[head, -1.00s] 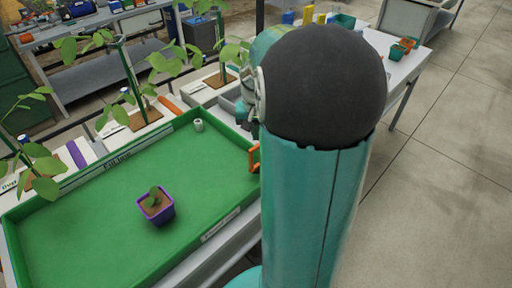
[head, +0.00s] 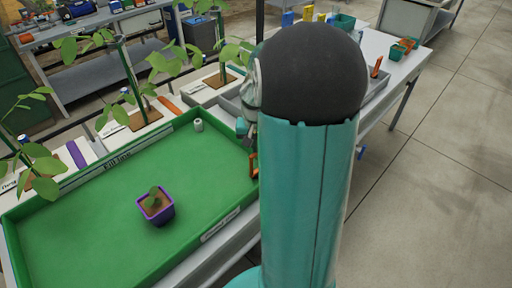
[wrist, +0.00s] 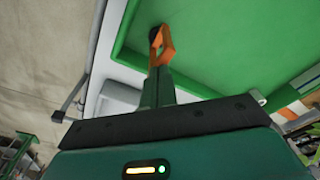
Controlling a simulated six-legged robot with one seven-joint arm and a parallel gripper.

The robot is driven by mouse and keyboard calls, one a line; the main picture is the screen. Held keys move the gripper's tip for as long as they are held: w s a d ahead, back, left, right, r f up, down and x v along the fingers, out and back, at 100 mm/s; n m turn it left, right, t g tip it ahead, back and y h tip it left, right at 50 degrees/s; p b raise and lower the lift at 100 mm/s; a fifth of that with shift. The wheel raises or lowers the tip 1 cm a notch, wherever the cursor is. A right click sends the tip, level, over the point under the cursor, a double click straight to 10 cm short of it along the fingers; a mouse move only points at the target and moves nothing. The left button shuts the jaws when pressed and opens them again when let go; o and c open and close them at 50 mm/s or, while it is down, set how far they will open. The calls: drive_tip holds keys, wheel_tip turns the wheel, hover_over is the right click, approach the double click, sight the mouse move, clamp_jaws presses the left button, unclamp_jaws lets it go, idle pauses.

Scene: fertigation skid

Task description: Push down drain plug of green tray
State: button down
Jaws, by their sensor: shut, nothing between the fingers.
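The green tray (head: 95,215) lies at the left in the head view. A short pale cylinder (head: 198,125), which looks like the drain plug, stands upright on its floor near the far corner. My gripper (head: 253,166) has orange fingertips at the tray's right edge, apart from the cylinder and partly hidden behind my arm. In the wrist view, my gripper (wrist: 160,46) is shut and empty, pointing over the tray's corner. The green tray (wrist: 225,45) fills the upper right there. I cannot tell the plug clearly in that view.
A small purple pot (head: 156,208) with a seedling stands on the tray floor. Leafy plants (head: 140,118) in pale blocks line the far side. A white bench (head: 385,75) extends behind my arm. Open floor (head: 430,200) lies at the right.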

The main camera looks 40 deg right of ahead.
drive_tip(key=shift+s+a+f, duration=0.1)
drive_tip(key=shift+s+f, duration=0.05)
drive_tip(key=shift+f, duration=0.4)
drive_tip(key=shift+s+a+f, duration=0.1)
drive_tip(key=shift+f, duration=0.4)
wheel_tip(320, 180, up, 14)
drive_tip(key=s+a, duration=0.2)
drive_tip(key=shift+s+a+r, duration=0.25)
drive_tip(key=shift+s+a, duration=0.1)
drive_tip(key=shift+a, duration=0.05)
idle(0.4)
drive_tip(key=s+a+r+n+t, duration=0.1)
drive_tip(key=s+a+n, duration=0.1)
drive_tip(key=a, duration=0.6)
drive_tip(key=s+a+r+n+t, duration=0.2)
drive_tip(key=s+a+n, duration=0.1)
drive_tip(key=a, duration=0.5)
drive_tip(key=s+a+r+n+t, duration=0.1)
drive_tip(key=s+a+n, duration=0.2)
drive_tip(key=a, duration=0.5)
drive_tip(key=shift+a+r+n+t+y, duration=0.2)
drive_tip(key=shift+n+t+y, duration=0.2)
drive_tip(key=shift+n, duration=0.2)
